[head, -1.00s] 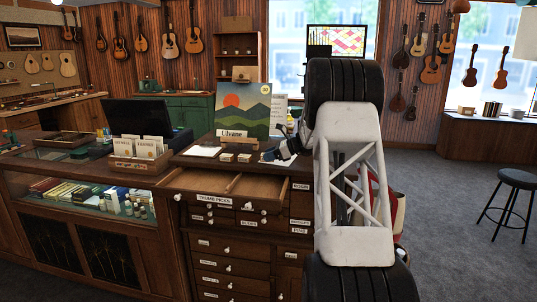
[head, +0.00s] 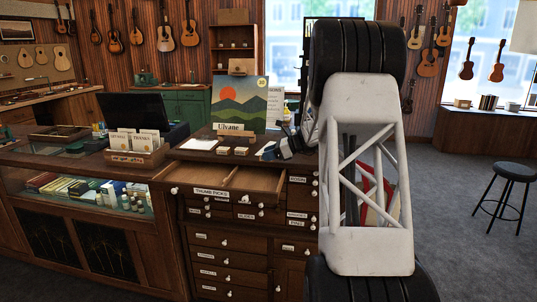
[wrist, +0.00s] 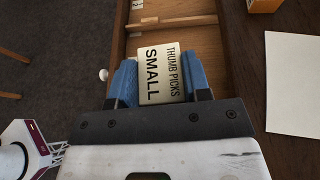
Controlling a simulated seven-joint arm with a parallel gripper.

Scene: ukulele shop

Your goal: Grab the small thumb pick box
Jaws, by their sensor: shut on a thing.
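The small thumb pick box (wrist: 160,75) is cream with dark lettering that reads "THUMB PICKS SMALL". In the wrist view it sits between the blue fingers of my gripper (wrist: 160,88), which is shut on it. Gripper and box are over the open wooden drawer (wrist: 185,40); how high cannot be told. The box cannot be made out there.
The drawer has a wooden divider (wrist: 172,22). Two small boxes (head: 232,151) and a white paper (head: 199,144) lie on the cabinet top beside a mountain picture (head: 238,104). A card holder (head: 137,157) stands to the left. A stool (head: 510,178) stands on open floor at right.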

